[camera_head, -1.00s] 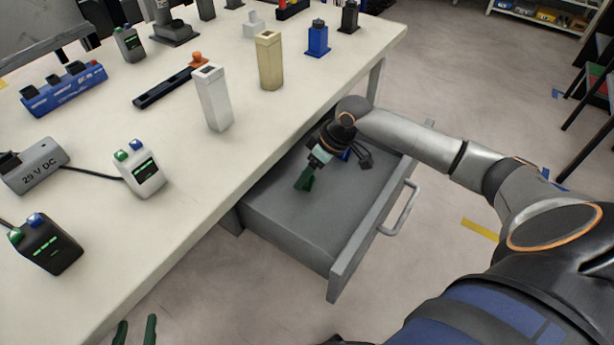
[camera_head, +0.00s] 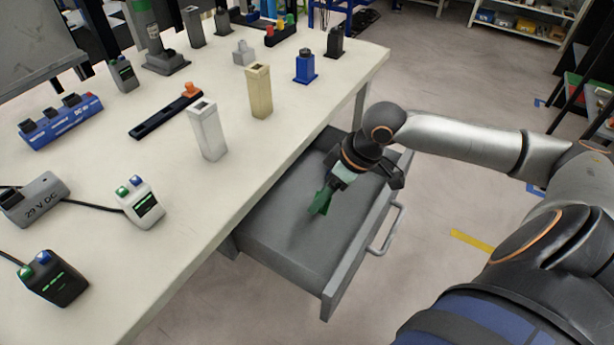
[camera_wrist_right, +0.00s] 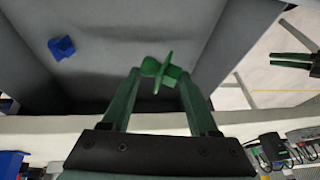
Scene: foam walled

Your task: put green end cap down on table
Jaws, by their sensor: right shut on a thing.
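My right gripper (camera_head: 322,200) has green fingers and is over the open grey drawer, pointing down. In the right wrist view my right gripper (camera_wrist_right: 159,75) is shut on the green end cap (camera_wrist_right: 162,70), a small cross-shaped piece between the fingertips. In the head view the cap is hard to tell from the green fingers. The table (camera_head: 180,230) is a long pale top to the left of the gripper.
The grey drawer (camera_head: 290,235) stands open below the table edge; a blue piece (camera_wrist_right: 62,47) lies in it. On the table stand a white block (camera_head: 208,135), a beige block (camera_head: 260,92), a black bar (camera_head: 160,118) and a white box (camera_head: 140,205). The table's near front strip is clear.

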